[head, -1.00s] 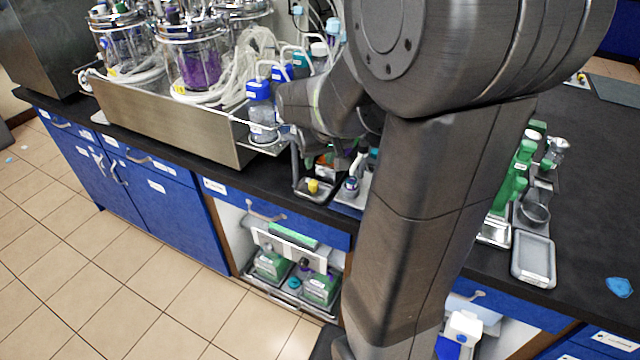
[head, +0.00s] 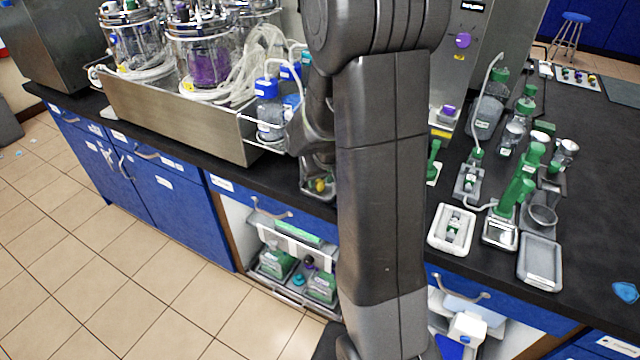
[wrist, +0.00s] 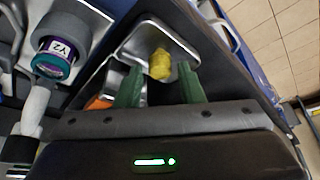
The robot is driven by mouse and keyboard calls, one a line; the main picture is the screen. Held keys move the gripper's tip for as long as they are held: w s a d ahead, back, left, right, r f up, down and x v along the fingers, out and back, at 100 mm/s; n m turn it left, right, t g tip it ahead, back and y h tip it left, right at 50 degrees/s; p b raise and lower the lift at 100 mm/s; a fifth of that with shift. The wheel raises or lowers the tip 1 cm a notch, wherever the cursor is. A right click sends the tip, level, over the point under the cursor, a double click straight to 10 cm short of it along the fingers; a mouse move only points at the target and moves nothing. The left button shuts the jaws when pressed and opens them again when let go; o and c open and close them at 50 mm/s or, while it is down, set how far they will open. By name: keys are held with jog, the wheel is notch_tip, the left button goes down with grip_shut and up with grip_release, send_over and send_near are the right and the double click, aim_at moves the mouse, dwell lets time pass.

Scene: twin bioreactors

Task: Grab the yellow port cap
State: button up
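The yellow port cap (wrist: 159,64) sits in a small metal tray (wrist: 190,50), ahead of my gripper in the wrist view. My gripper (wrist: 160,68) has two green fingers apart, with the cap in line with the gap between their tips. I cannot tell whether either finger touches the cap. In the head view the cap (head: 320,186) shows low in the tray at the counter's front edge, close to my gripper, which my arm partly hides.
A bottle with a teal ring labelled Y2 (wrist: 52,62) stands left in the wrist view. Blue-capped bottles (head: 268,110) hang on the steel tub (head: 180,125). Green-topped fittings and an empty metal tray (head: 540,262) stand right of my arm.

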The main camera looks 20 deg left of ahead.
jog(key=shift+w+a+f, duration=0.15)
jog(key=shift+f, duration=0.3)
jog(key=c, duration=0.7)
jog(key=shift+c, duration=0.2)
